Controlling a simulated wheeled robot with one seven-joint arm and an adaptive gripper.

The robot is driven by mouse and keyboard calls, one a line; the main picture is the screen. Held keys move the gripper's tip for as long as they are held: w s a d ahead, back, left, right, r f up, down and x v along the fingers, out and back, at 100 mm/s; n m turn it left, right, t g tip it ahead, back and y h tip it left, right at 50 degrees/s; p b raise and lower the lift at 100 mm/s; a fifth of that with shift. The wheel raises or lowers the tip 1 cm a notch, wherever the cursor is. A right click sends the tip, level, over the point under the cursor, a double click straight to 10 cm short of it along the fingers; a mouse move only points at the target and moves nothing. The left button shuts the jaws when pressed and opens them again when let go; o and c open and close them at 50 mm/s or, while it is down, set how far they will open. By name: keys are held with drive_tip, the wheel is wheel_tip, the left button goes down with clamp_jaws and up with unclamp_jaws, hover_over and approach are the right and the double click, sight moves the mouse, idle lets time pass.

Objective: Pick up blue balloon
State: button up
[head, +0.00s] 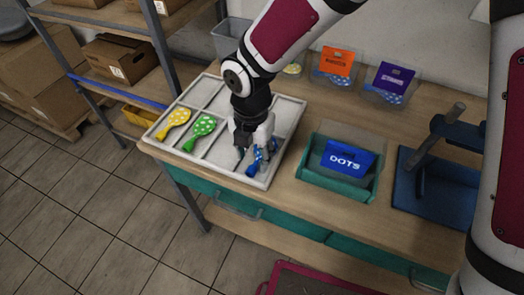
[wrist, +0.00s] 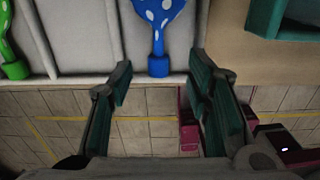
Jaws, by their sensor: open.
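The blue balloon with white dots lies in the right front compartment of the grey divided tray (head: 222,170). In the head view the balloon (head: 254,168) is partly hidden by my gripper (head: 252,160), which is over it. In the wrist view the balloon's body shows at the top edge and its blue neck (wrist: 158,65) points toward me. My gripper (wrist: 160,88) is open, with one finger to each side of the neck's line. Nothing is between the fingers. I cannot tell the exact height above the tray.
A green dotted balloon (head: 200,131) and a yellow one (head: 174,123) lie in compartments to the left. A teal bin with a blue DOTS card (head: 347,159) stands right of the tray. A dark blue stand (head: 432,185) is further right. Tray dividers and front rim are close to my fingers.

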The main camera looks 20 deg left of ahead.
sight(253, 165)
wheel_tip(253, 165, down, 4)
drive_tip(key=shift+a+f, duration=0.1)
drive_tip(key=shift+c, duration=0.6)
drive_tip(key=c, duration=0.7)
